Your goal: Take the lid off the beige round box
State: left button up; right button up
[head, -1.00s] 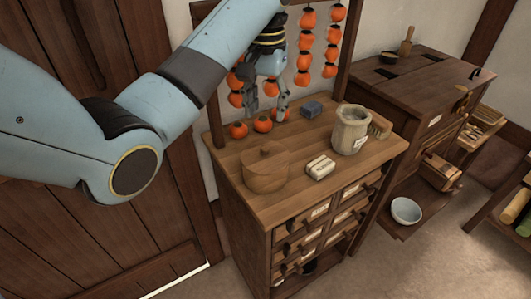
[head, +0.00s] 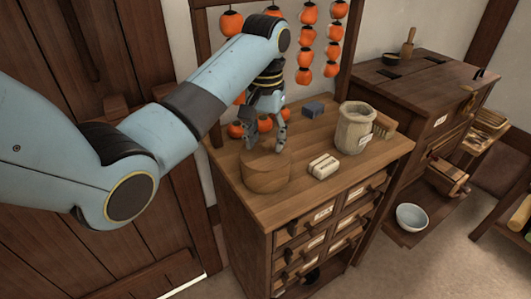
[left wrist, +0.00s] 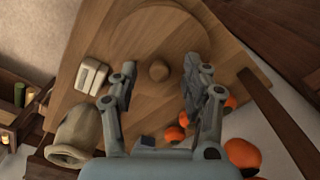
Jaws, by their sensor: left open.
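The beige round box (head: 266,176) stands on the wooden chest top at its left side, with its lid on. In the left wrist view the round lid (left wrist: 160,32) shows from above, with a small round knob (left wrist: 159,71) on it. My left gripper (head: 265,143) is open and points down over the lid. In the left wrist view its fingers are on either side of the knob, apart from it as far as I can see. In the head view the fingers hide the knob. My right gripper is not in view.
A pale bundle (head: 323,166) lies right of the box, with a cloth sack (head: 354,128), a brush (head: 383,124) and a dark blue block (head: 314,109) beyond. Orange fruits (head: 236,130) lie behind the box; others hang on strings. The front of the chest top (head: 290,208) is clear.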

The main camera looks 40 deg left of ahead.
pick_arm(q)
grip_shut()
dwell(0.3)
